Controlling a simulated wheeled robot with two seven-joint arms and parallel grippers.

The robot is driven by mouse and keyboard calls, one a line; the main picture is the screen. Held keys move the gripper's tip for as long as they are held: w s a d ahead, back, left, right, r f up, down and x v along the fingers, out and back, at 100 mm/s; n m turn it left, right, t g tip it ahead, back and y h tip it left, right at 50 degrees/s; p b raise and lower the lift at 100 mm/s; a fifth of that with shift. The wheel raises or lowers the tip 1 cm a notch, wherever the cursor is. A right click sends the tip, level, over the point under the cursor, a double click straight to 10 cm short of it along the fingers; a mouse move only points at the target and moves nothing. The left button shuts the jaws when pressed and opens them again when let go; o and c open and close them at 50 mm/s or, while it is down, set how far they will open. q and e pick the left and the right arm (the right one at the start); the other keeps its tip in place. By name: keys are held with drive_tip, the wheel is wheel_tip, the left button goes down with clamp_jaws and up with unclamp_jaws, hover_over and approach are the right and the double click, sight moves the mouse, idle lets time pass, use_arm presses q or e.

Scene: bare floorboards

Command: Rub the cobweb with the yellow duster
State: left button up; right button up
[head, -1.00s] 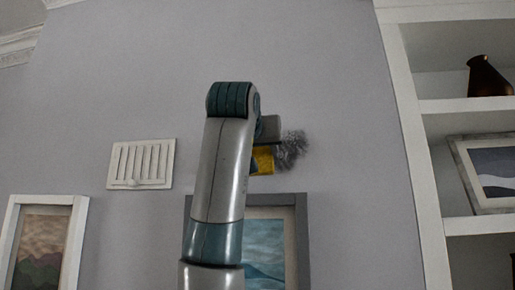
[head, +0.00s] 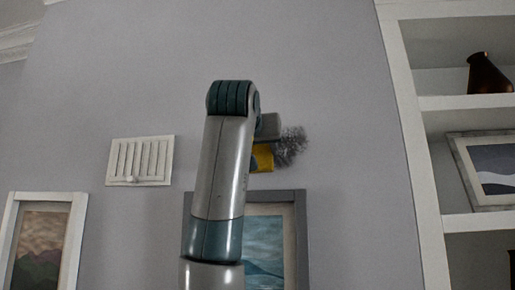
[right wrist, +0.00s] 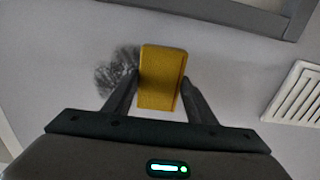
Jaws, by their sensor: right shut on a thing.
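The cobweb is a dark, wispy grey patch (head: 291,146) on the grey wall, just right of my raised right arm in the head view. In the right wrist view the cobweb (right wrist: 116,72) shows to the left of the duster, partly hidden by a finger. The yellow duster (right wrist: 162,76) is a yellow block between the fingers of my right gripper (right wrist: 160,95), which is shut on it. In the head view a bit of the duster (head: 263,157) shows beside the cobweb. I cannot tell whether it touches the wall. My left gripper is not in view.
A white vent (head: 140,161) is on the wall to the left. Framed pictures hang below, one at left (head: 45,240) and one behind my arm (head: 270,245). White shelves (head: 412,150) with a brown vase (head: 488,75) stand at right.

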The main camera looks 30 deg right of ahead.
drive_tip(key=shift+w+d, duration=0.4)
drive_tip(key=shift+w, duration=0.15)
drive_tip(key=shift+s, duration=0.1)
drive_tip(key=shift+s+d+f, duration=0.1)
drive_tip(key=shift+s+d, duration=0.3)
drive_tip(key=shift+d, duration=0.15)
drive_tip(key=shift+s+d+b, duration=0.65)
drive_tip(key=shift+s+d, duration=0.2)
drive_tip(key=shift+d, duration=0.15)
drive_tip(key=shift+s+d, duration=0.25)
drive_tip(key=shift+d, duration=0.15)
drive_tip(key=shift+s+d+b, duration=0.35)
drive_tip(key=shift+s+d, duration=0.1)
drive_tip(key=shift+d, duration=0.2)
drive_tip(key=shift+s+d+b, duration=0.35)
drive_tip(key=shift+s+d, duration=0.05)
drive_tip(key=shift+d, duration=0.2)
drive_tip(key=shift+d, duration=0.1)
